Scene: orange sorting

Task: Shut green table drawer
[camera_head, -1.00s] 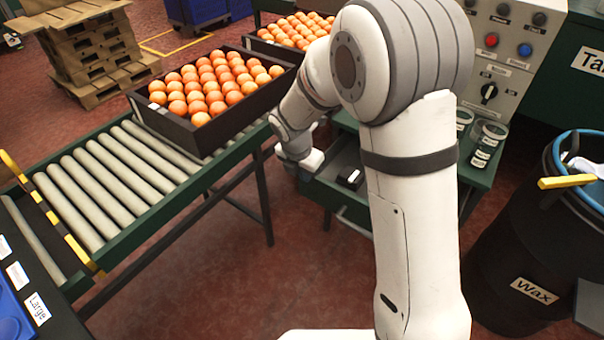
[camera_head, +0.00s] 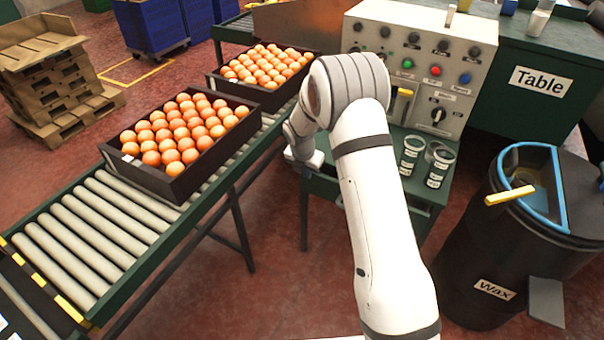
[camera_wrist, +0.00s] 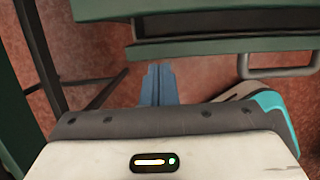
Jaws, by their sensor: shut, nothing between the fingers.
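The green table (camera_head: 424,194) stands right of the conveyor, partly hidden behind my arm. In the wrist view, the green drawer front (camera_wrist: 215,46) with its grey handle (camera_wrist: 280,72) lies just beyond my gripper (camera_wrist: 158,72). A dark gap shows above the drawer front. My gripper's blue-grey fingers are together and empty, pointing at the drawer front left of the handle. Contact is unclear. In the head view, my gripper is at the table's left front, its fingertips hidden.
Orange crates (camera_head: 140,176) sit on the roller conveyor (camera_head: 105,215) at left. Cans (camera_head: 411,156) stand on the table beside the control box (camera_head: 440,60). A black wax bin (camera_head: 500,255) is at right. Red floor is open in front of the table.

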